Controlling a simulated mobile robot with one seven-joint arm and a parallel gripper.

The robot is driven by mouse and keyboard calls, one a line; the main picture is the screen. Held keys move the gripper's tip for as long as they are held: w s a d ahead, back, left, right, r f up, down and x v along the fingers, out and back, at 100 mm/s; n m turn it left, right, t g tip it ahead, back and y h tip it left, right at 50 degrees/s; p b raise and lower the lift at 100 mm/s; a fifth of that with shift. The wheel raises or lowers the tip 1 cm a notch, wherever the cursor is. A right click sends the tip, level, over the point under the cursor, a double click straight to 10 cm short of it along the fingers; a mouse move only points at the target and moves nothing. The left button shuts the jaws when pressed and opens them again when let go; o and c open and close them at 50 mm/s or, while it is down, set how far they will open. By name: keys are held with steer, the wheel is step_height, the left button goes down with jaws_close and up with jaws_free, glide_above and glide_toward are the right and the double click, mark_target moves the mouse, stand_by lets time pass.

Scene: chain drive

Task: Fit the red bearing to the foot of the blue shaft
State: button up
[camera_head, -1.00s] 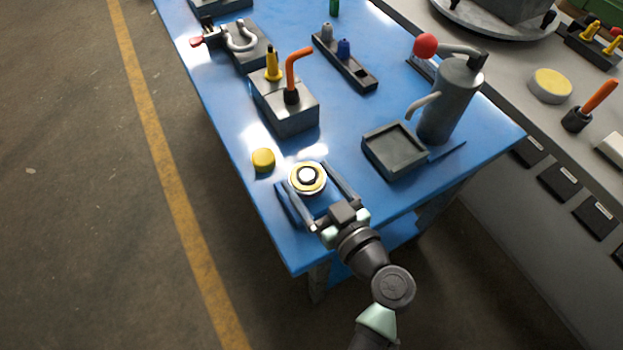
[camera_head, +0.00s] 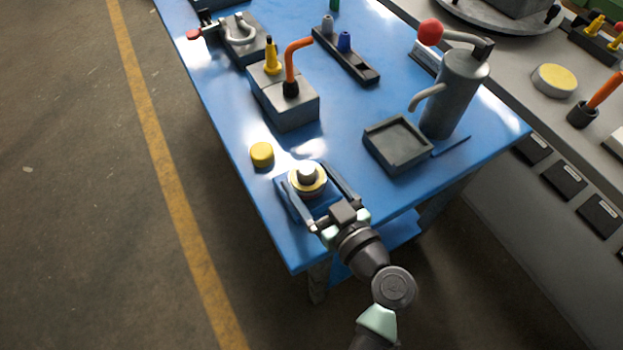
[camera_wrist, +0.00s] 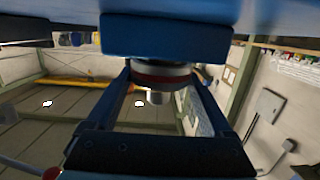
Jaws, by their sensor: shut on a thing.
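My gripper (camera_head: 305,181) is shut on a ring-shaped bearing (camera_head: 307,188) near the front corner of the blue table. Its top looks yellowish with a pale rim; in the wrist view the bearing (camera_wrist: 160,80) shows a dark red band between my fingers. A grey metal shaft end (camera_head: 307,172) stands up through its middle and also shows in the wrist view (camera_wrist: 157,97). The bearing is around this shaft, close to a blue block (camera_wrist: 165,35). Contact with the block is unclear. The shaft end looks grey; no blue shows on it.
A yellow cap (camera_head: 261,154) stands just left of the bearing. A grey block with an orange handle (camera_head: 290,108) is behind it. A square grey tray (camera_head: 398,145) and a grey cylinder with a red knob (camera_head: 455,95) stand to the right. A dark peg rack (camera_head: 350,62) lies farther back.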

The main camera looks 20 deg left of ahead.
steer(key=shift+f+b, duration=0.4)
steer(key=o, duration=1.4)
steer(key=shift+r, duration=0.1)
steer(key=shift+o, duration=0.6)
steer(key=b+v, duration=0.1)
steer(key=v, duration=1.2)
steer(key=shift+b, duration=0.4)
steer(key=shift+a, duration=0.1)
